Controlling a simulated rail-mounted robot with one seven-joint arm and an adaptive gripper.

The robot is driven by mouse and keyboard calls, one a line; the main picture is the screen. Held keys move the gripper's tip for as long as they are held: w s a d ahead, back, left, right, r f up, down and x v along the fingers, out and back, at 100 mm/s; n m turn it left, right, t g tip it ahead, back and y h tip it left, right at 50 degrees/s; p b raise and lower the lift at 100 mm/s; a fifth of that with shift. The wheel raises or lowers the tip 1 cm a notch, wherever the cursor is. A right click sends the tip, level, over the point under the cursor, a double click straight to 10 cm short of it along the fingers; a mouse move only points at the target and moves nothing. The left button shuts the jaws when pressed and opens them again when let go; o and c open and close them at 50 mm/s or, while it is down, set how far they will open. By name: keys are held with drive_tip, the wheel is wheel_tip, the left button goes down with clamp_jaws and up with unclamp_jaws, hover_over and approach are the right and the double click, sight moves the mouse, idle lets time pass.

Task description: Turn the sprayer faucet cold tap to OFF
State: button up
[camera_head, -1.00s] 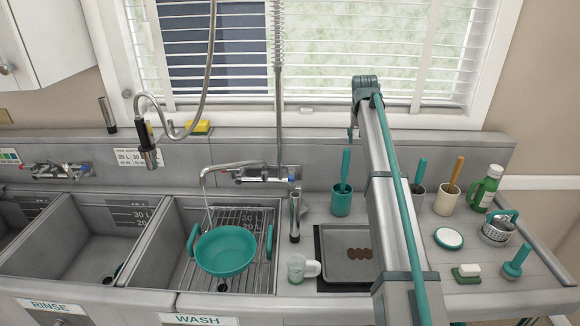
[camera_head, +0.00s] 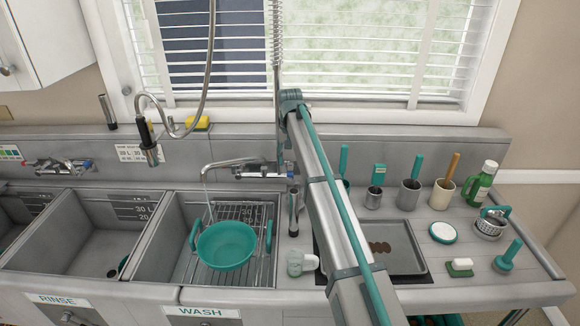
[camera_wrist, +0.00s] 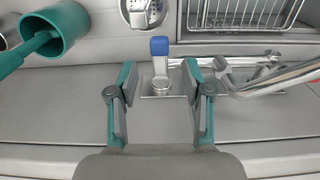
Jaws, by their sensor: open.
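The sprayer faucet (camera_head: 262,170) is on the back wall above the wash basin, with a tall spring riser above it. Water runs from its spout into a teal bowl (camera_head: 227,246). Its cold tap handle, with a blue end, is at its right side in the head view (camera_head: 291,174). In the wrist view the blue-ended handle (camera_wrist: 159,47) sticks out at centre. My gripper (camera_wrist: 159,76) is open, its teal-and-grey fingers on either side of the handle's line, with visible gaps. I cannot tell its exact depth. In the head view my gripper is largely hidden by my arm.
A teal cup (camera_wrist: 58,30) with a brush is at upper left in the wrist view. The chrome spout (camera_wrist: 275,80) lies close to the right finger.

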sight(290, 171)
drive_tip(key=shift+f+p, duration=0.55)
drive_tip(key=shift+f, duration=1.7)
clamp_jaws()
